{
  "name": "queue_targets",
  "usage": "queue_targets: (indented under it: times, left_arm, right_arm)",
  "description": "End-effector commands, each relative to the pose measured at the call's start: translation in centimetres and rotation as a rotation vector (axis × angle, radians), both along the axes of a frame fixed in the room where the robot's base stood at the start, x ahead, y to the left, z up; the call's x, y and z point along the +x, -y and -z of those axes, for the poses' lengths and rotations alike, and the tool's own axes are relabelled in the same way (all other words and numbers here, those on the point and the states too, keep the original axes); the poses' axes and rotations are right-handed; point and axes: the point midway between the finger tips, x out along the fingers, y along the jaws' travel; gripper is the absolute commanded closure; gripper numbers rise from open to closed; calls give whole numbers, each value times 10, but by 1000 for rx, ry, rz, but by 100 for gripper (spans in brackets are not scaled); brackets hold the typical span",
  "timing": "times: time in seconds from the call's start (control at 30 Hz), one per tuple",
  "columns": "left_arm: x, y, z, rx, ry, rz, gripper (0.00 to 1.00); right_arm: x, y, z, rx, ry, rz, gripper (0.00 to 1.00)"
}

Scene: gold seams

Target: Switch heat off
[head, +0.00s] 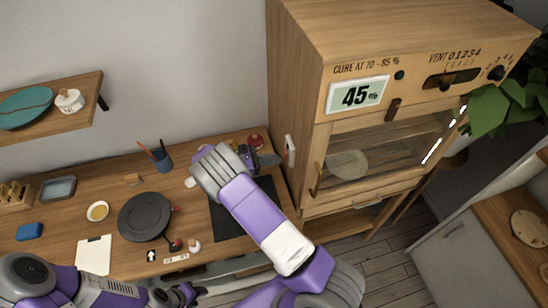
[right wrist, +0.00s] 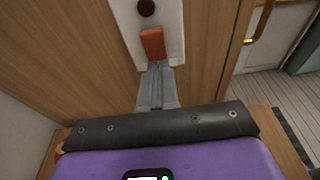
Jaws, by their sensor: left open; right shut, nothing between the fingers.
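An orange-red switch lever (right wrist: 152,43) sits on a white plate (right wrist: 173,22) on the wooden cabinet's side, below a dark round button or lamp (right wrist: 146,8). In the head view the plate (head: 289,150) shows as a narrow pale strip at the cabinet's left side. My right gripper (right wrist: 157,68) is shut and empty, its fingertips right at the lever's lower end; I cannot tell whether they touch. It also shows in the head view (head: 277,160), close to the plate. My left gripper (head: 188,295) is open and empty at the desk's front edge, far from the switch.
The cabinet (head: 290,60) has a 45 % display (head: 358,95), knobs and a glass door. The desk holds a dark round plate (head: 145,216), a black mat (head: 228,222), a pen cup (head: 161,159) and small items. A plant (head: 505,105) hangs at right.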

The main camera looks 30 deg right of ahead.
Motion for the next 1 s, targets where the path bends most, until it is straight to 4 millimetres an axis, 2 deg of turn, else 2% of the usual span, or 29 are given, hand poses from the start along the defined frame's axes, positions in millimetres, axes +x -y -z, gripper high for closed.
queue_targets:
  times: [0.1, 0.3, 0.5, 0.7, 0.9, 1.0]
  left_arm:
    - [0, 0, 7, 0, 0, 0, 57]
    - [0, 0, 15, 0, 0, -1, 57]
    - [0, 0, 19, 0, 0, 0, 57]
    - [0, 0, 20, 0, 0, 0, 57]
    - [0, 0, 20, 0, 0, 0, 57]
    - [0, 0, 13, 0, 0, 0, 57]
  right_arm:
    - [7, -27, 4, 2, 7, -3, 100]
    - [23, -72, -3, 3, 8, -3, 100]
    - [33, -101, -8, 3, 7, -2, 100]
    - [37, -113, -11, 4, 7, 0, 100]
    - [37, -113, -11, 4, 6, 0, 100]
    - [37, -113, -18, 4, 6, -1, 100]
